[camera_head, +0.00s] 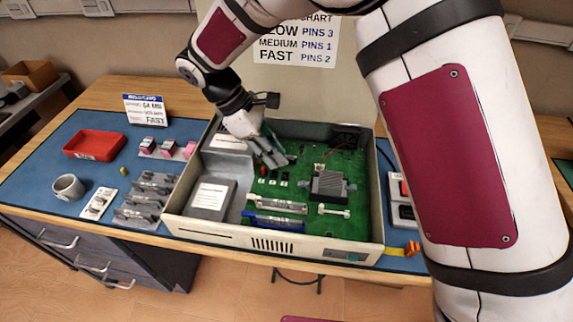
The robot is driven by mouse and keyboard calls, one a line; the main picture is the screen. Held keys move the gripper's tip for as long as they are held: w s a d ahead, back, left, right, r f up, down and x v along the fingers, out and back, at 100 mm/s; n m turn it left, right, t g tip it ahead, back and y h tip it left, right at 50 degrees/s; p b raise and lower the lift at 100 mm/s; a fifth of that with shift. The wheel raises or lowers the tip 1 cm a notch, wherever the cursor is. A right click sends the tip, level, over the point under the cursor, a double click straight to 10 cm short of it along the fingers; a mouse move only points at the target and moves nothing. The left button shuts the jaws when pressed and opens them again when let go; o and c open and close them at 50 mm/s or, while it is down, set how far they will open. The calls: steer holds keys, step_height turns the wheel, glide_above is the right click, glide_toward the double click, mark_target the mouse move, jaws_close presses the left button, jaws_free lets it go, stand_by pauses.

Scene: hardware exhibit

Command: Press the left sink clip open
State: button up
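The dark grey finned heat sink (329,186) sits on the green circuit board (300,222) inside an open, light-coloured computer case (195,231). Small protrusions show at its left and right sides. The left sink clip is too small to make out clearly at the sink's left side. My gripper (270,154) reaches down over the back left part of the board, behind and left of the heat sink, apart from it. Its grey fingers look close together, but I cannot tell whether they are shut. I see nothing held in them.
Memory sticks (276,204) stand in slots in front of the sink. A grey drive box (212,195) fills the case's left side. A red tray (94,145), a cup (68,188) and racks of parts (147,199) lie on the blue mat left of the case. My arm hides much of the right side.

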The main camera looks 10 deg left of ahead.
steer(key=shift+v, duration=1.15)
steer(key=s+d+r+m+y+p, duration=0.1)
steer(key=s+d+r+m, duration=0.25)
steer(key=d+r, duration=0.45)
steer(key=s+d+r+m+y, duration=0.2)
steer(key=d+r+m, duration=0.2)
steer(key=d+r, duration=0.4)
steer(key=s+d+r+m+t+y, duration=0.1)
steer(key=s+d+m+t, duration=0.1)
steer(key=s+d+m, duration=0.3)
steer(key=s+d+r+m+t+y+p, duration=0.1)
steer(key=s+d+m+t+y, duration=0.1)
steer(key=s+d+m, duration=0.3)
steer(key=s+d, duration=0.3)
steer(key=s, duration=0.4)
steer(key=shift+s+r, duration=0.15)
steer(key=shift+r, duration=0.1)
